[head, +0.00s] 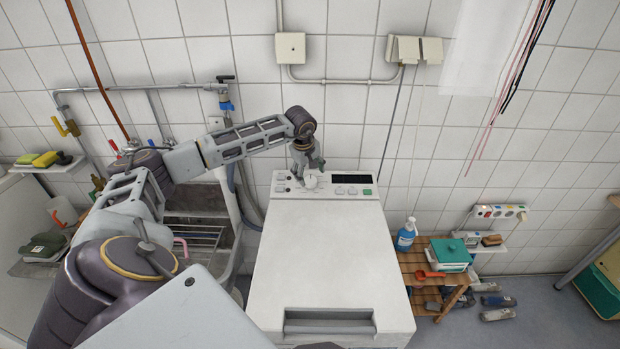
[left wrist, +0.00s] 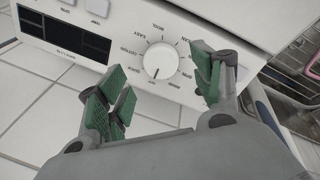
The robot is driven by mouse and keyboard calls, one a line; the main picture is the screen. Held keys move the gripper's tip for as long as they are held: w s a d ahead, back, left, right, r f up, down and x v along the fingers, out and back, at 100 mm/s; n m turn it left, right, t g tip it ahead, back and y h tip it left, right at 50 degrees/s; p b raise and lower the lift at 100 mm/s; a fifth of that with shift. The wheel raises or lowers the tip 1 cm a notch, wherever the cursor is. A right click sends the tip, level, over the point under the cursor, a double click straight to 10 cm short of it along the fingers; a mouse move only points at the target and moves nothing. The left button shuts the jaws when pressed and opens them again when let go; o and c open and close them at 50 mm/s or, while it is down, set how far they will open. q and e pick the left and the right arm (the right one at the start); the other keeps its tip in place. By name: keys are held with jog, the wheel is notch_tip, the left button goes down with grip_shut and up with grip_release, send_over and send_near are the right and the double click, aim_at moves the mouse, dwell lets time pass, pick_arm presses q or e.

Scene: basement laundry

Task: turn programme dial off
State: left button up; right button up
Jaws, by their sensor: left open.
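The white programme dial (left wrist: 160,60) sits on the washing machine's control panel, with printed words around it and a dark pointer mark toward the lower side of the picture. In the head view the dial (head: 311,181) shows just below my left gripper (head: 307,170). In the left wrist view my left gripper (left wrist: 160,88) is open, its green-padded fingers on either side of the dial. I see no clear contact between the pads and the dial. The washing machine (head: 330,255) is white with a dark display (head: 352,179). My right gripper is not in view.
A wooden stand (head: 415,268) with a blue bottle (head: 405,236) and a green-lidded box (head: 449,253) stands right of the machine. A sink with a wire rack (head: 195,238) is on the left. The machine's top is bare.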

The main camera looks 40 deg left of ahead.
pick_arm(q)
jog(key=v, duration=0.7)
jog(key=shift+s, duration=0.15)
dwell(0.6)
